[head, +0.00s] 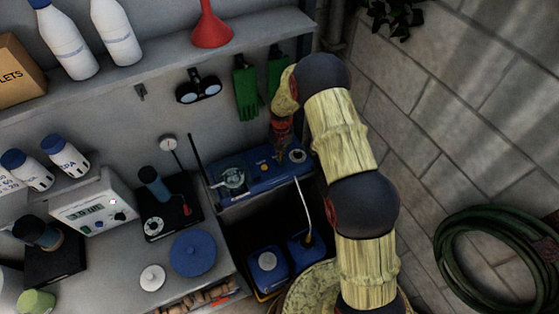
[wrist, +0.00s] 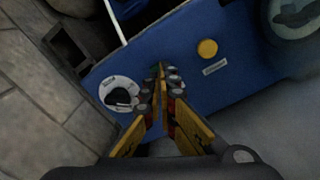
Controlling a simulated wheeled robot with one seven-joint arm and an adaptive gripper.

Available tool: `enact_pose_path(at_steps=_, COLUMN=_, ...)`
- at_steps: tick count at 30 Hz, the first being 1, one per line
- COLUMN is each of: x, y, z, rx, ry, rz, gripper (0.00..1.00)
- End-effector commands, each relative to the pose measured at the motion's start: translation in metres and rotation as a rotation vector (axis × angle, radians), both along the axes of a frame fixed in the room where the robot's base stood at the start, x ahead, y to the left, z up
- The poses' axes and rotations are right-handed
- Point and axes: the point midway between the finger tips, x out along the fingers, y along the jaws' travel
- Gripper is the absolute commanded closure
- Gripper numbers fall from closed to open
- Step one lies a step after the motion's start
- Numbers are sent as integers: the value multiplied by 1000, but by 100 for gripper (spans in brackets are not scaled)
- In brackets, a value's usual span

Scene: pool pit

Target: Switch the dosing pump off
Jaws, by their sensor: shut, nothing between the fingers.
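The dosing pump is a blue box (head: 238,190) on a shelf in the head view, with a round clear pump head (head: 232,178) at its left. In the wrist view its blue panel (wrist: 180,35) carries a white dial with a black knob (wrist: 121,95), a round yellow button (wrist: 207,48) and a small label (wrist: 215,67). My gripper (wrist: 160,78) is shut and empty, its tips over the panel between the dial and the button. A small dark green part shows at the tips, mostly hidden; I cannot tell its position or whether they touch it. My gripper also shows in the head view (head: 280,156).
Green gloves (head: 246,90) and goggles (head: 199,88) hang on the wall behind the pump. Blue-capped containers (head: 268,262) stand below it, with a pale tube (head: 303,205) running down. A meter (head: 92,206) sits left; a hose coil (head: 490,255) hangs right.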

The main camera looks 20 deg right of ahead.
Motion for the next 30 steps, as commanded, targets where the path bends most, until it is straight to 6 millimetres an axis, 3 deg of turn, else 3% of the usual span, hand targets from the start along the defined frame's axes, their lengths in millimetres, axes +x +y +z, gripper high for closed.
enact_pose_path(at_steps=30, x=0, y=0, z=-14, rx=0, ry=0, rz=0, gripper=100)
